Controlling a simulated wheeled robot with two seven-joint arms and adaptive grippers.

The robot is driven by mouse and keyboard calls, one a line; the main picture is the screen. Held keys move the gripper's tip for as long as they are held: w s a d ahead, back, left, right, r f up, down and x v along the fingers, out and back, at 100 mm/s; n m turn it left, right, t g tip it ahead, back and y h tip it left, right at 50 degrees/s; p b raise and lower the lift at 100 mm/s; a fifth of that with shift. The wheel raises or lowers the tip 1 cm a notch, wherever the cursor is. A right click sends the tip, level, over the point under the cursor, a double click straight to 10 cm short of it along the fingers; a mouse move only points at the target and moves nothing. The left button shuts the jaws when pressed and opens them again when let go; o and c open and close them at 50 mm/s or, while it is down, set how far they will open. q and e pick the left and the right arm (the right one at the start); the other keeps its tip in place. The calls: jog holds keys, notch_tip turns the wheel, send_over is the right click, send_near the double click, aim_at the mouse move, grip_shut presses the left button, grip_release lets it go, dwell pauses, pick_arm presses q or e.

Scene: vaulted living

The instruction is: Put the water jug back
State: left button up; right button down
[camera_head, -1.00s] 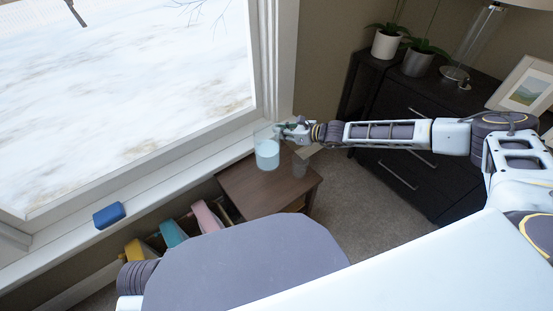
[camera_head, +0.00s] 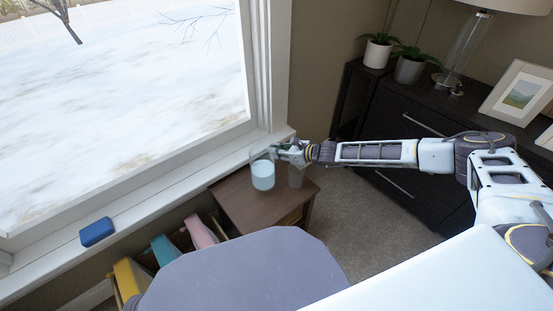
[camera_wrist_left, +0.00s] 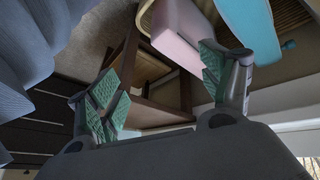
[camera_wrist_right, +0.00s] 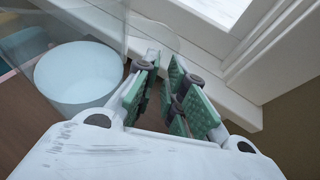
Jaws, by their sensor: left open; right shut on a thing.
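The water jug (camera_head: 263,176) is clear, with pale blue water in it. It appears upright over the back left part of the small brown side table (camera_head: 248,207); I cannot tell whether its base touches the top. My right gripper (camera_head: 288,152) is shut on the jug's handle side, at the right of the jug. In the right wrist view the jug (camera_wrist_right: 80,72) is left of the fingers (camera_wrist_right: 168,92), which partly hide the grip. My left gripper (camera_wrist_left: 165,92) is open and empty in the left wrist view, and out of the head view.
The window sill (camera_head: 150,196) runs behind, with a blue object (camera_head: 97,232). Yellow, teal and pink items (camera_head: 200,232) stand left of the table. A dark dresser (camera_head: 400,130) is at right.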

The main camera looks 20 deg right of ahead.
jog(key=shift+r, duration=0.1)
pick_arm(q)
jog(key=shift+t+h, duration=0.3)
jog(key=shift+t, duration=0.1)
jog(key=f+b, duration=0.1)
jog(key=f, duration=0.1)
jog(key=f+b, duration=0.1)
jog(key=f, duration=0.1)
jog(key=shift+w+d, duration=0.1)
jog(key=shift+d, duration=0.3)
pick_arm(e)
notch_tip(320, 180, down, 4)
jog(key=shift+r, duration=0.2)
jog(key=c, duration=1.9)
grip_release()
jog(key=shift+f, duration=0.3)
jog(key=shift+c, duration=0.2)
jog(key=o, duration=0.4)
jog(key=shift+o, duration=0.2)
jog(key=shift+r, duration=0.15)
